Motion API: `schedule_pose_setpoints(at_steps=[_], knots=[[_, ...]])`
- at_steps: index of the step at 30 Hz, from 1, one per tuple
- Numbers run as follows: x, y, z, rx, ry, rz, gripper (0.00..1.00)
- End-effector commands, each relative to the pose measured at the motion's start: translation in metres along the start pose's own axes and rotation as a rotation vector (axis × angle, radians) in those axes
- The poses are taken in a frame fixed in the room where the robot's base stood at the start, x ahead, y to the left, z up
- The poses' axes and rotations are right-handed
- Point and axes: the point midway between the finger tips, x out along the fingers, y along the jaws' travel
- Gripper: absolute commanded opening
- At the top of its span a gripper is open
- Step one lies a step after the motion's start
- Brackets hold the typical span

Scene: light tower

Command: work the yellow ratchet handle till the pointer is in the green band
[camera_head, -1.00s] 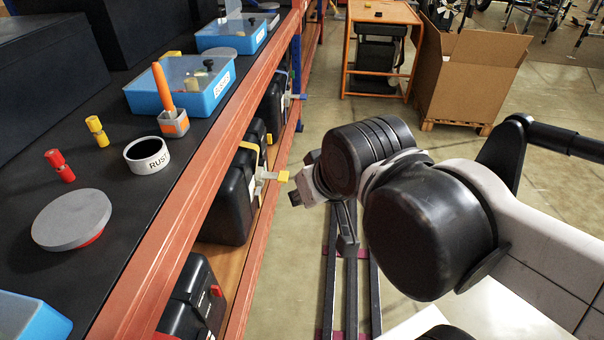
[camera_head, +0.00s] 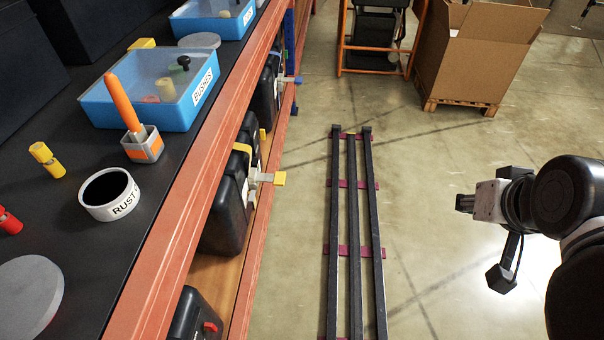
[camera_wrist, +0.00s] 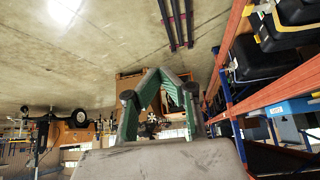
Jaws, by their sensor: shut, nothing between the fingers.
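A yellow-tipped handle (camera_head: 279,178) on a metal stem sticks out over the front edge of the shelf unit, beside a black case with a yellow strip. No pointer or green band can be made out.
The bench top holds a blue bin (camera_head: 160,88), an orange-handled tool (camera_head: 124,104) and a white RUST cup (camera_head: 109,194). Dark rails (camera_head: 353,230) lie on the floor. A cardboard box (camera_head: 474,55) stands behind.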

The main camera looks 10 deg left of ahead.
Motion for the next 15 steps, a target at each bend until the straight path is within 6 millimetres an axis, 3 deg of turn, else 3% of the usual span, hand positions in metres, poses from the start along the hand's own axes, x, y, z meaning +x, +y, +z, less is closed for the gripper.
schedule_pose_setpoints(at_steps=[9, 15], knots=[[0.001, -0.001, -0.003, -0.013, -0.003, -0.002, 0.0], [0.009, -0.013, -0.033, -0.129, -0.035, -0.018, 0.0]])
